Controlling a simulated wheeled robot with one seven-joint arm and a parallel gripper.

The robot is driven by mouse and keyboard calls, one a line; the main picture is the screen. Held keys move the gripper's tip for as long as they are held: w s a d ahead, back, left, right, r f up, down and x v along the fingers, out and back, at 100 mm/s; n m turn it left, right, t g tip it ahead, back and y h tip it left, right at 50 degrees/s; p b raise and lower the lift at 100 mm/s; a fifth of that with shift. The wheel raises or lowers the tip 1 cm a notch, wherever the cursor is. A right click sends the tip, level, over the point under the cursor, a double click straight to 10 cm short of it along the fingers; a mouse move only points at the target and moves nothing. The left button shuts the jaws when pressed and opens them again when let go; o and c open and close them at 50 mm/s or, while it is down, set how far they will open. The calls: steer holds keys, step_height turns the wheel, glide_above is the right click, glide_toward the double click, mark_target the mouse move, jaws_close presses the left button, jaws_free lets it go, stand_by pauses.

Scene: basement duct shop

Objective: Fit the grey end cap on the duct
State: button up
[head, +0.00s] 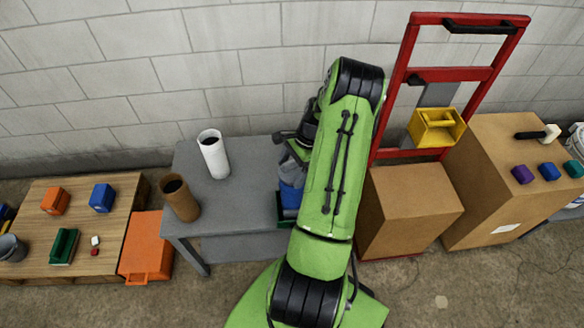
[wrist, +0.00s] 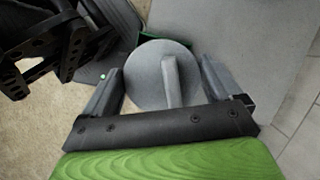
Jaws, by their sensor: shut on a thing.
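The grey end cap (wrist: 147,82) is a round disc with a raised bar across it. It shows in the wrist view between the two fingers of my gripper (wrist: 162,74), which is shut on it. In the head view my arm hides most of the gripper and I cannot make out the cap. Two upright open tubes stand on the grey table (head: 240,170): a white one (head: 215,158) at the back and a brown one (head: 180,202) at the front left. I cannot tell which is the duct. Both stand left of my arm, apart from the gripper.
A blue thing (head: 290,198) in a dark green tray (head: 284,213) is partly hidden by my arm on the table's right side. A wooden pallet (head: 25,225) with small items stands left. A red hand truck (head: 397,75) and cardboard boxes (head: 412,205) stand right.

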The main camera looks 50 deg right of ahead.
steer(key=shift+f, duration=0.45)
steer(key=o, duration=0.7)
steer(key=shift+o, duration=0.2)
steer(key=p+v, duration=0.8)
steer(key=v, duration=0.3)
